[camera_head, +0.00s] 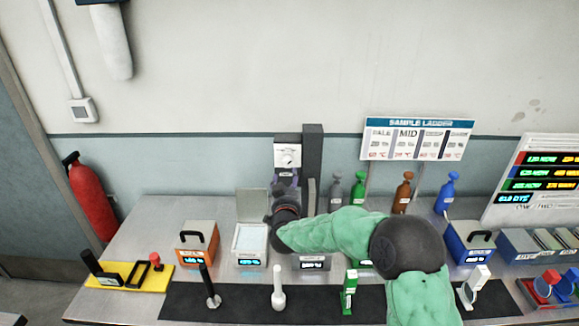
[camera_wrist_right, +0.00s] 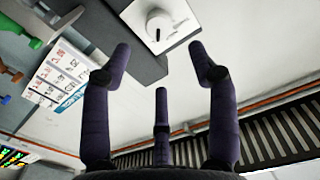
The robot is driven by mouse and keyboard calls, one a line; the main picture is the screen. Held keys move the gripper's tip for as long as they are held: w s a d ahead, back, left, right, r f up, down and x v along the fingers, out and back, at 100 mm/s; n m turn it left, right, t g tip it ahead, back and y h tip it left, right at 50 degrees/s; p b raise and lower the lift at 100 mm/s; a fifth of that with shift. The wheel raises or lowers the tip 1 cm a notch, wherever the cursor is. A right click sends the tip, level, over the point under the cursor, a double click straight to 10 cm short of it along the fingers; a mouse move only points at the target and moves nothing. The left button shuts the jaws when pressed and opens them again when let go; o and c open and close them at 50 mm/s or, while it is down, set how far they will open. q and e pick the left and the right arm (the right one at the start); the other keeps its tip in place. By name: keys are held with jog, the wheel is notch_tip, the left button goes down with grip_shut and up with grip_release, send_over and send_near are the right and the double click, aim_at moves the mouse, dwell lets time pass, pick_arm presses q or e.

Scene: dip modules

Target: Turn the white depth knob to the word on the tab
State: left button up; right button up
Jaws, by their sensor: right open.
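The white depth knob (camera_head: 288,160) is on a white panel on a dark upright post at the back of the bench. In the right wrist view the round white knob (camera_wrist_right: 158,25) has a dark pointer mark; its panel (camera_wrist_right: 178,12) carries small printing too small to read. My right gripper (camera_head: 284,188) is just below the panel in the head view. In the wrist view its dark fingers (camera_wrist_right: 159,48) are spread open and empty, with the knob beyond the tips, apart from them. A small white label (camera_head: 286,174) sits below the knob; its word is unreadable. My left gripper is not in view.
A sample ladder board (camera_head: 417,138) stands behind several coloured bottles. An orange box (camera_head: 197,243), a white lidded tray (camera_head: 250,240) and a blue box (camera_head: 468,243) stand on the bench. Several upright tools line the black mat (camera_head: 240,302). My right arm crosses the bench's middle.

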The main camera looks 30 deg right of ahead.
aim_at(288, 163)
jog(key=x, duration=0.9)
jog(key=shift+w+d, duration=0.1)
jog(key=shift+w, duration=0.2)
